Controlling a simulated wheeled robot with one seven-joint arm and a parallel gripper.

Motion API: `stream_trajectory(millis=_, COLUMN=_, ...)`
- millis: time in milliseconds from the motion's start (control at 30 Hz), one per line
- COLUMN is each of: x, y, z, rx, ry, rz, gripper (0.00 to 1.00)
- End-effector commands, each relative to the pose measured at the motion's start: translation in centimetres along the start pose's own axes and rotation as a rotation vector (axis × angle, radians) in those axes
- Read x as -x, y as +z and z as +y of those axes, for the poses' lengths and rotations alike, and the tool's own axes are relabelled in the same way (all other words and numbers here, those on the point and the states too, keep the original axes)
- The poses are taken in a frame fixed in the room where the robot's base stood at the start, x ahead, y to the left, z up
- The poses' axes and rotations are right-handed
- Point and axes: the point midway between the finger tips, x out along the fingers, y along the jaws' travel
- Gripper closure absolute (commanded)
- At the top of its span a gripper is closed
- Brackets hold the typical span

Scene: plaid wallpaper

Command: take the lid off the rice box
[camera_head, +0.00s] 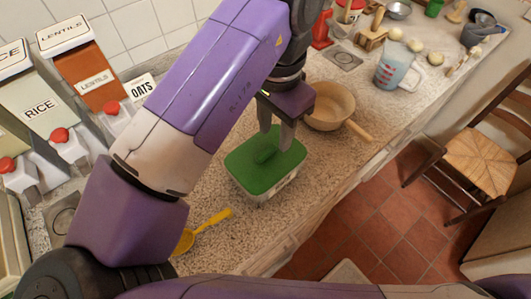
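A pale box (272,194) with a green lid (243,171) stands on the speckled counter. The lid sits on top of the box and has a raised darker green handle (265,154). Any label on the box is too small to read. My gripper (276,148) points down over the lid from above, its grey fingers apart and at the handle. I cannot tell whether the fingers touch the handle or grip it. My purple arm reaches in from the lower left and hides part of the counter.
A wooden-handled pan (329,109) is close behind the box. A yellow spoon (205,228) lies to the left. Dispensers labelled RICE (42,110) and LENTILS (95,78) stand left. A measuring jug (393,68) is at the back right. A chair (478,160) stands beyond the counter's right edge.

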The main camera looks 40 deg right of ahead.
Motion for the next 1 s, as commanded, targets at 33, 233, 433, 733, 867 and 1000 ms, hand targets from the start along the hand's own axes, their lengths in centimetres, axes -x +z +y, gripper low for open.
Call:
stream_trajectory(millis=33, x=-0.8, y=0.2, z=0.0, rx=0.004, ry=0.004, rz=0.001, gripper=0.61)
stream_trajectory(millis=233, x=-3.2, y=0.3, z=-0.1, rx=0.002, ry=0.002, rz=0.001, gripper=0.61)
stream_trajectory(millis=433, x=-3.6, y=0.2, z=-0.1, rx=0.002, ry=-0.001, rz=0.001, gripper=0.61)
stream_trajectory(millis=733, x=-3.5, y=0.2, z=-0.1, rx=0.002, ry=-0.001, rz=0.001, gripper=1.0)
stream_trajectory(millis=867, x=-3.5, y=0.2, z=-0.1, rx=0.002, ry=-0.001, rz=0.001, gripper=1.0)
stream_trajectory(millis=1000, x=-3.5, y=0.2, z=-0.1, rx=0.002, ry=-0.001, rz=0.002, gripper=1.0)
